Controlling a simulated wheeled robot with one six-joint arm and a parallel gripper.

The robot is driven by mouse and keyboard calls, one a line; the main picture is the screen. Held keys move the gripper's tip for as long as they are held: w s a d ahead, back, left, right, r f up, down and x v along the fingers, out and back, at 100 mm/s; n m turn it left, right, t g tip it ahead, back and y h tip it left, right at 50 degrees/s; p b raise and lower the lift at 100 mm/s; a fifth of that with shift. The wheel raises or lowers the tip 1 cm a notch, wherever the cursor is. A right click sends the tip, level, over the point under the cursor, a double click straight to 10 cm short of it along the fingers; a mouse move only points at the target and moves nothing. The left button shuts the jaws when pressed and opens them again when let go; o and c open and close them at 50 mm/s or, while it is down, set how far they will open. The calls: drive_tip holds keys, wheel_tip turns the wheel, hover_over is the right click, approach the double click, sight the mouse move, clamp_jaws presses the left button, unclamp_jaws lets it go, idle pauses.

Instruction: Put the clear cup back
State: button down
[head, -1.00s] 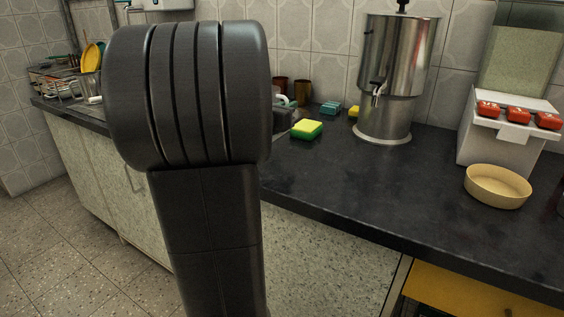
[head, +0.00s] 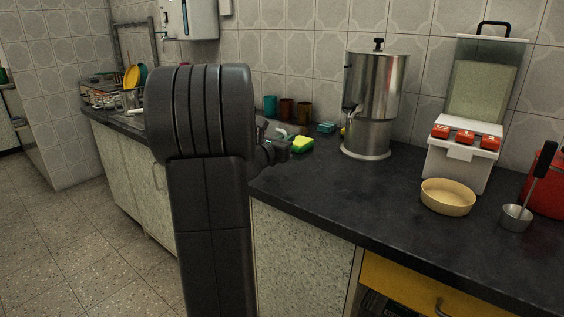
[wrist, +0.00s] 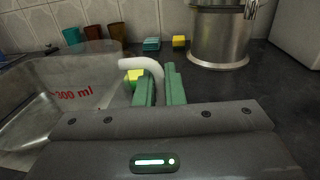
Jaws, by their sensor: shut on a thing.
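The clear cup (wrist: 88,78) is see-through, with red "300 ml" lettering and a pale curved handle (wrist: 140,63). It fills the left middle of the wrist view. My gripper (wrist: 160,88), with green fingertips, is shut on the cup's handle. I cannot tell whether the cup's base touches anything. In the head view my arm hides most of the cup and the fingertips; only part of my gripper (head: 275,150) shows to the right of the arm.
Teal (head: 270,106) and brown tumblers (head: 304,112) stand by the wall. A yellow-green sponge (head: 301,144) lies near my gripper. A steel dispenser (head: 371,105), a tan bowl (head: 447,197) and a ladle cup (head: 515,217) stand to the right. The front counter is bare between them.

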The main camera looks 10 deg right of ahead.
drive_tip(key=shift+f+b, duration=0.75)
drive_tip(key=shift+f, duration=1.8)
drive_tip(key=shift+s, duration=0.1)
drive_tip(key=shift+f+b, duration=0.25)
drive_tip(key=shift+b, duration=0.05)
drive_tip(key=c, duration=1.5)
unclamp_jaws()
drive_tip(key=shift+r, duration=0.1)
drive_tip(key=shift+r, duration=0.1)
drive_tip(key=shift+a+r+p, duration=0.1)
drive_tip(key=shift+p, duration=0.35)
drive_tip(key=v, duration=1.2)
